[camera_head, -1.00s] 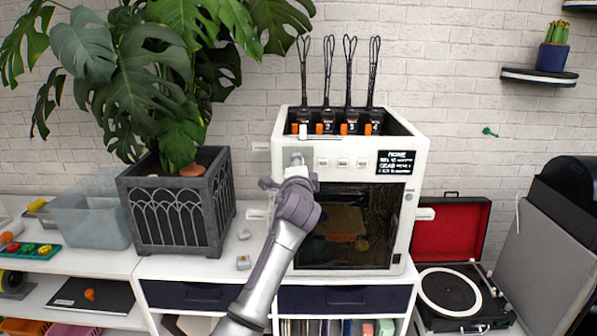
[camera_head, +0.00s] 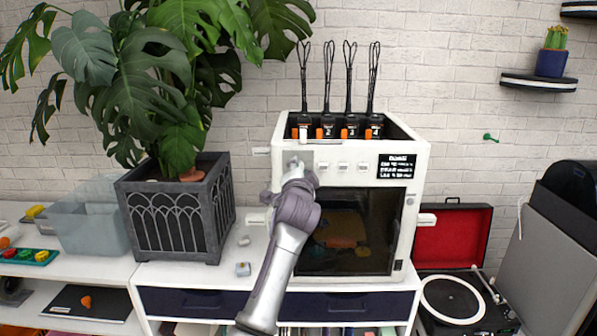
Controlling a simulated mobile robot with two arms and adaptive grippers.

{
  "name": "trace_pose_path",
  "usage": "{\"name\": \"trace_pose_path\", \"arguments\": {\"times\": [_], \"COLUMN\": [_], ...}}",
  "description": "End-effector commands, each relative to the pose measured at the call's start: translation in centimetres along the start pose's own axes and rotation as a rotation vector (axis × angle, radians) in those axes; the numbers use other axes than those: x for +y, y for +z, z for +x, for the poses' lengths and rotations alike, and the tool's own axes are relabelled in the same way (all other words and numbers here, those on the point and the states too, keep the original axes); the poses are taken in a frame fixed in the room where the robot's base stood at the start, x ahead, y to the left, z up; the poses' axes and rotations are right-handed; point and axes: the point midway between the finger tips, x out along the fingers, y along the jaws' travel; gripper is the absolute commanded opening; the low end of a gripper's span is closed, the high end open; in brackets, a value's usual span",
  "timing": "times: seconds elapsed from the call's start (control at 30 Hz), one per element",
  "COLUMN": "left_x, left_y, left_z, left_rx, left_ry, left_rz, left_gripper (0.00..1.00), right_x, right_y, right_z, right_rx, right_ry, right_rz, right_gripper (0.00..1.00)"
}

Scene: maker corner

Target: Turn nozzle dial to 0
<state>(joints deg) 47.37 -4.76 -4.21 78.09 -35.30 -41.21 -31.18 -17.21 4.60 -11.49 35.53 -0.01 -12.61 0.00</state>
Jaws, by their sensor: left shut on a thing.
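The white 3D printer (camera_head: 421,160) stands on a white cabinet with dark drawers. Its front panel has a grey plate (camera_head: 307,157) at the left and a row of small white controls (camera_head: 343,168) to the right. The nozzle dial seems to be at the grey plate, mostly hidden by my gripper, so its setting cannot be read. My left gripper (camera_head: 295,164) reaches up to this plate and is shut on what seems to be the dial. My right gripper is not in view.
Black toolheads with orange parts (camera_head: 348,130) and looped cables sit in the printer's open top. A dark planter (camera_head: 175,222) with a large plant stands to the left. An open red-lined turntable (camera_head: 451,236) is to the right. Small pieces (camera_head: 243,269) lie on the cabinet top.

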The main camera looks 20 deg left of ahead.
Motion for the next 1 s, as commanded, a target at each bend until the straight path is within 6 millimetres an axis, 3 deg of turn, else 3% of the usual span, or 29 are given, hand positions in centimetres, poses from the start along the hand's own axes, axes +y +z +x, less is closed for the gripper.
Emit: {"name": "trace_pose_path", "arguments": {"times": [0.17, 0.2, 0.33, 0.73, 0.87, 1.0], "left_x": [0.2, 0.2, 0.1, 0.1, 0.2, 0.2], "left_y": [0.1, 0.1, 0.1, 0.0, 0.1, 0.0], "left_z": [0.0, 0.0, 0.0, -0.6, -2.4, -5.5], "left_rx": [-0.002, -0.002, -0.002, 0.000, 0.000, 0.001], "left_ry": [0.003, 0.003, 0.003, 0.001, 0.001, 0.001], "left_rz": [0.000, 0.000, 0.000, 0.000, 0.000, -0.001], "left_gripper": [0.00, 0.37, 0.59, 0.59, 0.59, 0.59], "right_x": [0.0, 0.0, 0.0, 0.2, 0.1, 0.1], "right_y": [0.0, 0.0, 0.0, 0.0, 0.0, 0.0], "right_z": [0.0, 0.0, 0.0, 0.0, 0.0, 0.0], "right_rx": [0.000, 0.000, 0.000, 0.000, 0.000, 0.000], "right_ry": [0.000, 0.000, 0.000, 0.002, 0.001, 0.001], "right_rz": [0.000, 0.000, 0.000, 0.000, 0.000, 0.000], "right_gripper": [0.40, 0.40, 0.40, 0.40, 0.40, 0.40]}}
